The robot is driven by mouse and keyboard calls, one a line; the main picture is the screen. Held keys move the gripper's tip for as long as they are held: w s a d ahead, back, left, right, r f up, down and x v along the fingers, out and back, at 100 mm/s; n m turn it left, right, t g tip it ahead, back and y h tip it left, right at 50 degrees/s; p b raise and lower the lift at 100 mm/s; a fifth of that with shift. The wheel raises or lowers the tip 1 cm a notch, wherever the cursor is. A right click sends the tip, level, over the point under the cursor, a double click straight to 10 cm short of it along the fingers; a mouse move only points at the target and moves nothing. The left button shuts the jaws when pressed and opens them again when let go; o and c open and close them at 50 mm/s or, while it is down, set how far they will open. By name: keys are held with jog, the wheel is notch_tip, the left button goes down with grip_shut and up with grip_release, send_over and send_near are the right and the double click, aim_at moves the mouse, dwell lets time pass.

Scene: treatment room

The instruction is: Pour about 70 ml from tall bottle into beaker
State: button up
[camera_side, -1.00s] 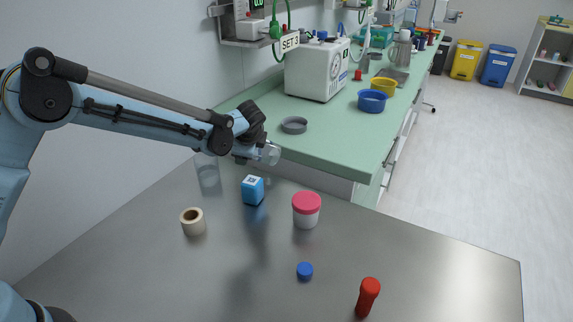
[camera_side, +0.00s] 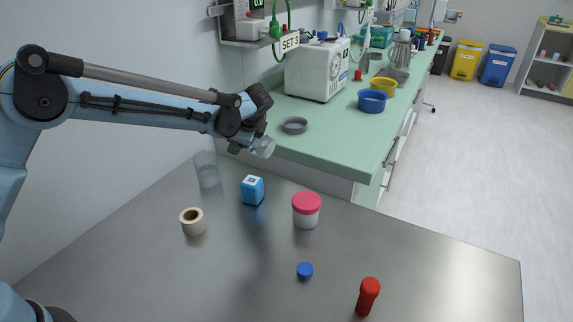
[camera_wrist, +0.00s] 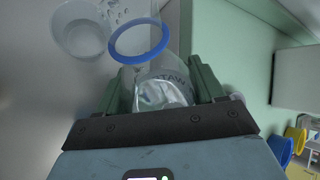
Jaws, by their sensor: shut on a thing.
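My gripper (camera_wrist: 160,88) is shut on the tall bottle (camera_wrist: 162,92), which is clear with dark lettering and a blue ring at its mouth. The bottle is tilted; in the side view its clear end (camera_side: 263,147) sticks out right of my gripper (camera_side: 246,142), and the rest is hidden. The clear beaker (camera_side: 207,172) stands upright at the table's back left, below and left of my gripper. In the wrist view the beaker (camera_wrist: 82,38) lies just left of the blue ring. Pale round spots show between them; I cannot tell whether liquid flows.
A blue box (camera_side: 252,190) stands right of the beaker, with a tape roll (camera_side: 193,222) in front. A pink-lidded jar (camera_side: 306,211), a blue cap (camera_side: 304,270) and a red-capped tube (camera_side: 368,297) are farther right. The wall is close behind; the table's front middle is clear.

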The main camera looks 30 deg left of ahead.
jog(key=shift+s+r, duration=0.1)
jog(key=shift+r, duration=0.55)
jog(key=shift+s+a+f+m+g+y, duration=0.2)
jog(key=shift+f+m+g+y, duration=0.15)
jog(key=shift+g+y, duration=0.2)
jog(key=shift+w+r+m+g+y, duration=0.15)
jog(key=shift+m+g+y, duration=0.35)
jog(key=shift+y, duration=0.25)
jog(key=shift+d+f+m+g+y, duration=0.15)
jog(key=shift+f+m+g+y, duration=0.25)
jog(key=shift+f, duration=0.25)
jog(key=shift+w+r+m+g+y, duration=0.15)
jog(key=shift+m+g+y, duration=0.25)
jog(key=shift+y, duration=0.3)
jog(key=shift+f+m+g+y, duration=0.35)
jog(key=shift+f+y, duration=0.25)
jog(key=shift+f, duration=0.15)
